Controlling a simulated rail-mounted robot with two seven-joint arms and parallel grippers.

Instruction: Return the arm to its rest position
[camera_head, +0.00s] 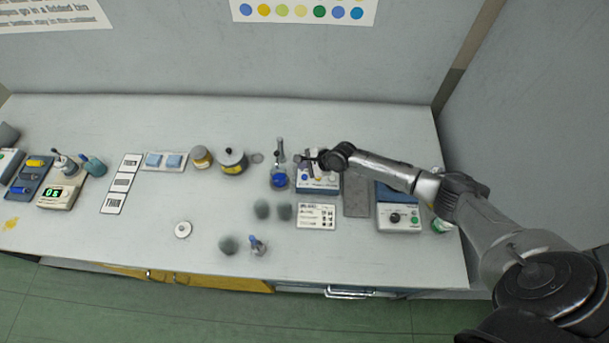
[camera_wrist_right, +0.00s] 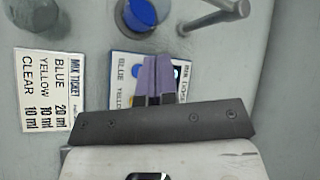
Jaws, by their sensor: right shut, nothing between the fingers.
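My right arm comes in from the right in the head view and reaches over the bench. Its gripper (camera_head: 302,160) is above the back of a white and blue dosing panel (camera_head: 318,188). In the right wrist view the two purple fingertips of the right gripper (camera_wrist_right: 157,77) are together with nothing between them. They hide part of the panel (camera_wrist_right: 122,72), whose printed words BLUE and YELLOW show beside them. My left gripper is in neither view.
A blue-filled vessel (camera_head: 279,181) stands left of the panel, close to the right gripper. A mix ticket (camera_head: 316,216) lies in front. A grey pad (camera_head: 356,197) and a control box (camera_head: 398,219) lie under or beside the arm.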

